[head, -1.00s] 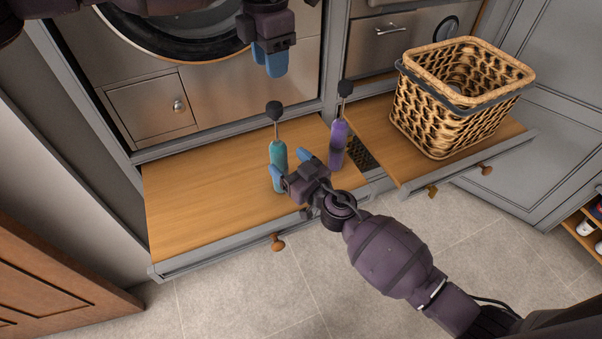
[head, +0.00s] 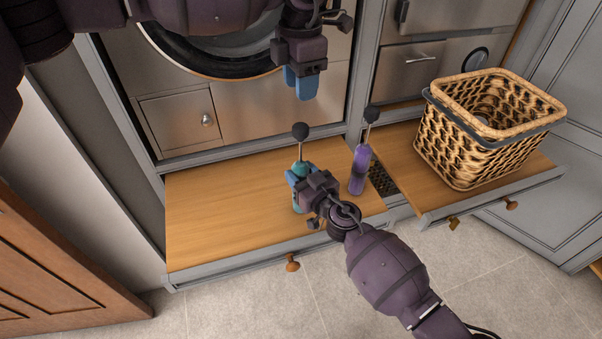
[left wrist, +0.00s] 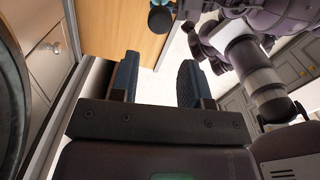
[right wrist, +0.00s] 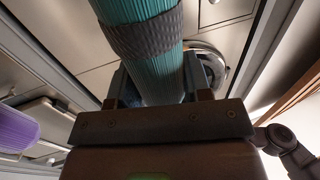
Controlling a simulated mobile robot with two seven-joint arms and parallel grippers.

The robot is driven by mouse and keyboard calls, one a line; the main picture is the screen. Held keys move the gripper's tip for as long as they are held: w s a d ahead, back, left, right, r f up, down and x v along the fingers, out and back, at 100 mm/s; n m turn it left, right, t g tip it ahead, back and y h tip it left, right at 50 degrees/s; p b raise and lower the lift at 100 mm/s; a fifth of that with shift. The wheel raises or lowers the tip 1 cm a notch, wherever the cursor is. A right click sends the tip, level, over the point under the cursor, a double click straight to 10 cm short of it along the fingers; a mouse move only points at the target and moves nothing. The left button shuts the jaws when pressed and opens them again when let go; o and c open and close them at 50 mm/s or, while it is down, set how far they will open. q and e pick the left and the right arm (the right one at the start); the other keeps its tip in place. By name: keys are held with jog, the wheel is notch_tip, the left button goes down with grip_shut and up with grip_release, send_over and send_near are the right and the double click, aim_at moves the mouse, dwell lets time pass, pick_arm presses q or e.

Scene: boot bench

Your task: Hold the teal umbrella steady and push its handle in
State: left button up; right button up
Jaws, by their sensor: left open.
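The teal umbrella (head: 299,166) stands upright on the wooden pull-out board, its dark round handle (head: 300,131) on a thin bare shaft above the teal body. My right gripper (head: 300,180) is at the body from the front right, and hides part of it. In the right wrist view the ribbed teal body (right wrist: 155,50) with a dark band fills the gap between the fingers, which look shut on it. My left gripper (head: 302,84) is open and empty, above the handle. The left wrist view shows its spread fingers (left wrist: 157,82) and a dark knob at the top edge.
A purple umbrella (head: 359,170) stands close to the right of the teal one; it also shows in the right wrist view (right wrist: 16,130). A wicker basket (head: 485,135) sits on the right board. The left part of the wooden board (head: 220,205) is clear.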

jog(key=c, duration=0.4)
pick_arm(q)
jog(key=o, duration=0.3)
jog(key=shift+f, duration=0.1)
jog(key=shift+o, duration=0.4)
jog(key=s+a+f+g, duration=0.1)
jog(key=a+f, duration=0.1)
jog(key=f, duration=0.3)
jog(key=s+a+f+n+g+h, duration=0.1)
jog(key=s+a+f+g, duration=0.1)
jog(key=f, duration=0.4)
jog(key=shift+a+n, duration=0.3)
jog(key=shift+a, duration=0.2)
notch_tip(320, 180, down, 5)
jog(key=s+a+n+g+h, duration=0.2)
jog(key=s+h, duration=0.1)
jog(key=n+t+h, duration=0.6)
jog(key=n+h, duration=0.8)
jog(key=n, duration=1.4)
send_near(308, 126)
jog(key=d, duration=1)
jog(key=shift+w+f, duration=0.1)
jog(key=shift+w, duration=0.3)
jog(key=shift+c, duration=0.2)
